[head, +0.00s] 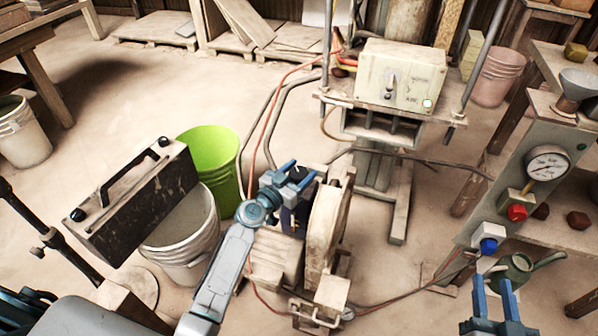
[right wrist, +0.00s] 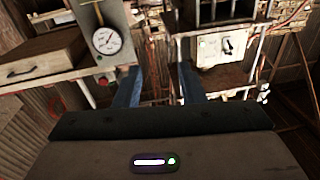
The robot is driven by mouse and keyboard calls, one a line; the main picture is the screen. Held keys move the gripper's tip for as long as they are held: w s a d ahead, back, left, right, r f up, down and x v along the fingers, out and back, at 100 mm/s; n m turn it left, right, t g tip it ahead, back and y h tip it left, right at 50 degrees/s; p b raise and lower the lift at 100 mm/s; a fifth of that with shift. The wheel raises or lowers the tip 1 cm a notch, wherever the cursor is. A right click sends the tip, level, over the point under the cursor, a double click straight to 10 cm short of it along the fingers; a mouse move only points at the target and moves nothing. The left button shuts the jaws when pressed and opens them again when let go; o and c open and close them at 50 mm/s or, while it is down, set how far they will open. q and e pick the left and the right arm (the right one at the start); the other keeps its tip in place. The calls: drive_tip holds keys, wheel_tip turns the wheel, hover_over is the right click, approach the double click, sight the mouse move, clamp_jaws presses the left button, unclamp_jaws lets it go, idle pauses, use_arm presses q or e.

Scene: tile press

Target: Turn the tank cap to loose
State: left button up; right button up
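A dark, worn tank (head: 140,200) is at the left in the head view, with a bar handle along its top. A black round cap (head: 79,214) sits at its near left end, and a smaller black knob (head: 163,142) at its far end. I cannot tell the cap's setting. My left gripper (head: 302,171) is open, well to the right of the tank, above a machine with a large wheel. Dark parts show between and below its fingers. My right gripper (head: 492,281) is open and empty at the lower right, far from the tank; it also shows in the right wrist view (right wrist: 158,84).
A green bucket (head: 213,150) and a white bucket (head: 190,237) stand beside the tank. The wheel (head: 330,228) is close to my left gripper. A panel with a gauge (head: 548,165), red button (head: 516,213) and blue button (head: 488,246) stands at the right. Hoses cross the middle.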

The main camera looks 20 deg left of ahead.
use_arm(q)
drive_tip(key=c, duration=0.6)
use_arm(e)
drive_tip(key=shift+f, duration=0.1)
